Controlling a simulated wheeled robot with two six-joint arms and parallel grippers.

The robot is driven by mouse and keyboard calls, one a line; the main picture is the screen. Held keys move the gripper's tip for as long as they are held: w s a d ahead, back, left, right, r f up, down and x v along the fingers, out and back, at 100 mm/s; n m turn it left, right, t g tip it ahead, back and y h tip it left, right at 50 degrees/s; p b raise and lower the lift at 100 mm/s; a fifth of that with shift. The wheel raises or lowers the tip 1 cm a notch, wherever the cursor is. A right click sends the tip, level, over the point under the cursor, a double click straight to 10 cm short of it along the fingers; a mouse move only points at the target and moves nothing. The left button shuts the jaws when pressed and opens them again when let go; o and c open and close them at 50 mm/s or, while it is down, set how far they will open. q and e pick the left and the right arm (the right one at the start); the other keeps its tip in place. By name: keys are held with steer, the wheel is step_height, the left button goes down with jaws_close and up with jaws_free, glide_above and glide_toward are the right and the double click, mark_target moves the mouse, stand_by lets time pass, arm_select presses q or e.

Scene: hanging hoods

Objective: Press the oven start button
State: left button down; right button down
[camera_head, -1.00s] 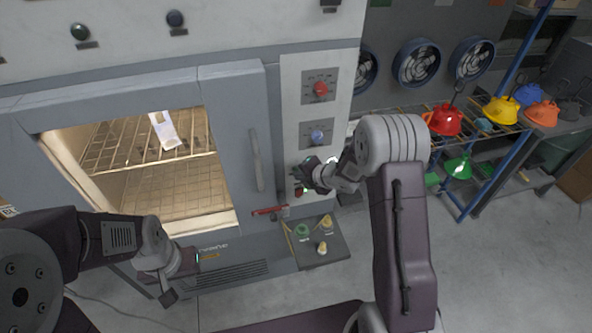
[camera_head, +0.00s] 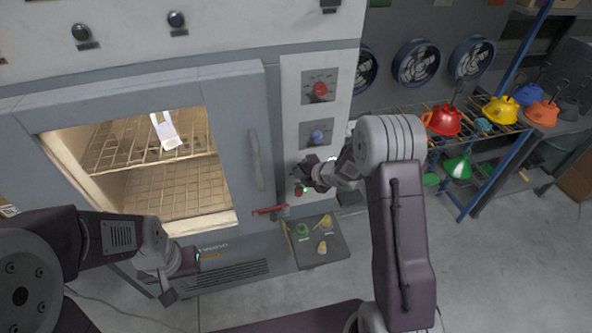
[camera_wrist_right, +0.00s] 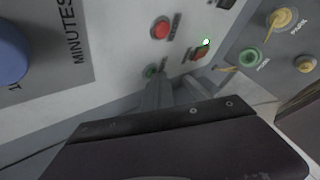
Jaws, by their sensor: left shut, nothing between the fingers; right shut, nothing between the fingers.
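The oven (camera_head: 232,140) has a white control panel with a red knob (camera_head: 320,89) and a blue knob (camera_head: 318,136). My right gripper (camera_head: 301,172) is shut and empty, low on this panel. In the right wrist view its fingertips (camera_wrist_right: 155,80) are close to a small green button (camera_wrist_right: 150,71); whether they touch it I cannot tell. A red button (camera_wrist_right: 160,28) and a red switch (camera_wrist_right: 200,54) beside a lit green lamp (camera_wrist_right: 206,41) are nearby. The button labels are too blurred to read. My left gripper (camera_head: 172,292) is shut and empty before the oven's lower front.
A small plate with green and yellow valve knobs (camera_head: 303,229) juts out below the panel. A red handle (camera_head: 268,210) sits beside it. A rack with coloured hoods (camera_head: 443,119) stands at the right. Floor (camera_head: 490,270) is clear at lower right.

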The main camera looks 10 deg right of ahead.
steer(key=shift+s+b, duration=0.55)
steer(key=shift+s, duration=0.2)
steer(key=s+b, duration=0.2)
steer(key=s, duration=0.3)
steer(key=shift+d+b, duration=0.1)
steer(key=shift+b, duration=0.25)
stand_by(0.6)
